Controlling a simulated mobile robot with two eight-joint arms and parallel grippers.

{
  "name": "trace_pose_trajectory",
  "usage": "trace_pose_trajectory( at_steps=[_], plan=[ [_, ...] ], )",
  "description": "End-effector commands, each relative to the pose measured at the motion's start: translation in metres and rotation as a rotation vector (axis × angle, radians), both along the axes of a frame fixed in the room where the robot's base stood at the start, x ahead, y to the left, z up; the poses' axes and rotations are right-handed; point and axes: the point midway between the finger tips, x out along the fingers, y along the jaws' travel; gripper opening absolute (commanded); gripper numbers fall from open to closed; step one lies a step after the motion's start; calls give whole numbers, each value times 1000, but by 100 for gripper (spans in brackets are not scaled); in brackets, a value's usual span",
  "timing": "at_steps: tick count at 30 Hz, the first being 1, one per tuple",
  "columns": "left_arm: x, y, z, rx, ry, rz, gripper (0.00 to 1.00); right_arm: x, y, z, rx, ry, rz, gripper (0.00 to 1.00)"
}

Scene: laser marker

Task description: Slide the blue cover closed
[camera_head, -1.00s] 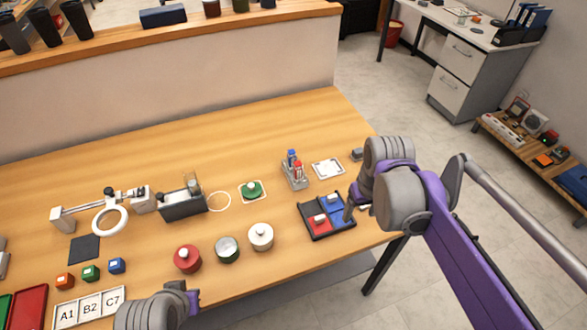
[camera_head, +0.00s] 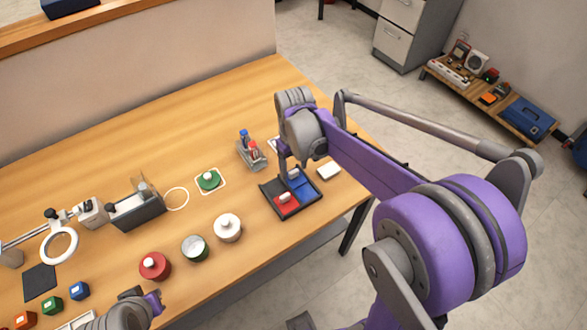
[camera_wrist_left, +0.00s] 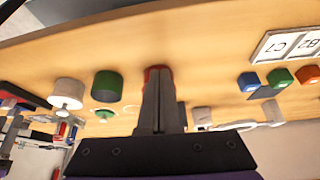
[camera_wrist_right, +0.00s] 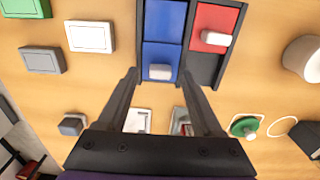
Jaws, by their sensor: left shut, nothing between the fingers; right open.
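A dark tray (camera_head: 271,188) on the table holds a blue cover (camera_head: 302,186) and a red cover (camera_head: 287,205) side by side, each with a white knob. In the right wrist view the blue cover's knob (camera_wrist_right: 160,72) sits at its near end, and the red cover (camera_wrist_right: 213,17) leaves a dark bare compartment part (camera_wrist_right: 204,66) below it. My right gripper (camera_wrist_right: 160,73) is open, its fingertips on either side of the blue knob in the picture. I cannot tell whether they touch it. My left gripper (camera_wrist_left: 158,72) is shut and empty near the table's front edge, away from the tray.
A marker holder (camera_head: 251,154) stands behind the tray, and a white box (camera_head: 328,170) lies right of it. Bare table lies between the pots and tray.

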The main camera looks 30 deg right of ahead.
Motion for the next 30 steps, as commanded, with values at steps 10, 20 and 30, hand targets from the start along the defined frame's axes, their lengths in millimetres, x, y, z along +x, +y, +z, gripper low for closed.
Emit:
trace_pose_trajectory(
  at_steps=[10,20,30],
  plan=[
    [-1,0,-1,0,1,0,0,0,0,-15,0,-1,0,68],
    [-1,0,-1,0,1,0,0,0,0,-14,0,-1,0,30],
    [-1,0,-1,0,1,0,0,0,0,-14,0,-1,0,0]
  ],
)
